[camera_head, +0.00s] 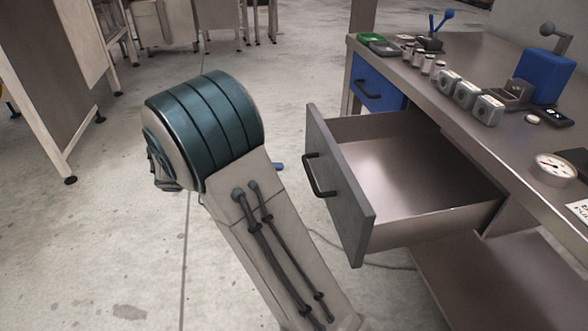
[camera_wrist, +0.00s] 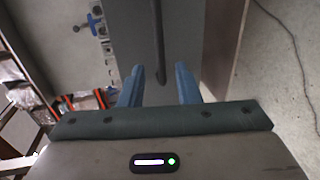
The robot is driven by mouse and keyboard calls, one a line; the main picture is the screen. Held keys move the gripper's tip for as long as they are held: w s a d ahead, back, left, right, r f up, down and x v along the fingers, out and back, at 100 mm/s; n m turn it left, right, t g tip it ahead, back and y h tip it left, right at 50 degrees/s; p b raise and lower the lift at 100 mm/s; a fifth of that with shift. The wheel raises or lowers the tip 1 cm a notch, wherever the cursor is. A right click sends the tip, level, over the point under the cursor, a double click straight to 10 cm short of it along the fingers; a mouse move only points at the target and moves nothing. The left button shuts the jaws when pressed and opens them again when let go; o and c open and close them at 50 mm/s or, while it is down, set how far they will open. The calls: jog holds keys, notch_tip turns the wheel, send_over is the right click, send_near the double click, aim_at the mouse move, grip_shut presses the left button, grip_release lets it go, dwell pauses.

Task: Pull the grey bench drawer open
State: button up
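The grey bench drawer (camera_head: 345,190) stands well out from the bench in the head view, its inside bare. Its dark bar handle (camera_head: 318,178) is on the front panel. In the wrist view the handle (camera_wrist: 158,40) runs down in line with the gap between my fingers, with the grey drawer front (camera_wrist: 187,30) behind it. My gripper (camera_wrist: 159,68) has its two blue fingers apart, with space on both sides of the bar. In the head view my arm hides most of the gripper; a blue fingertip (camera_head: 279,166) shows left of the handle, apart from it.
A blue drawer (camera_head: 378,85) sits shut farther along the bench (camera_head: 450,115). The bench top holds several grey weights, a blue device (camera_head: 545,75) and a dial gauge (camera_head: 555,168). A lower shelf (camera_head: 470,280) is under the drawer.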

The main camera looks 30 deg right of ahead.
jog(key=v, duration=0.4)
jog(key=shift+a+p, duration=0.1)
jog(key=shift+p, duration=0.2)
jog(key=s+d+r+n+y+p, duration=0.1)
jog(key=s+d+r+y+p, duration=0.2)
jog(key=s+r+y+p, duration=0.7)
jog(key=s+a+r+t+y+p, duration=0.2)
jog(key=s+r+t+p, duration=0.1)
jog(key=r+p, duration=0.4)
jog(key=s+a+r+n+t+y+p, duration=0.1)
jog(key=s+a+r+t+y+p, duration=0.1)
jog(key=r+p, duration=0.6)
jog(key=s+t+y, duration=0.1)
jog(key=s, duration=0.1)
jog(key=shift+s+n+t, duration=0.3)
jog(key=shift+s, duration=0.1)
jog(key=shift+r, duration=0.1)
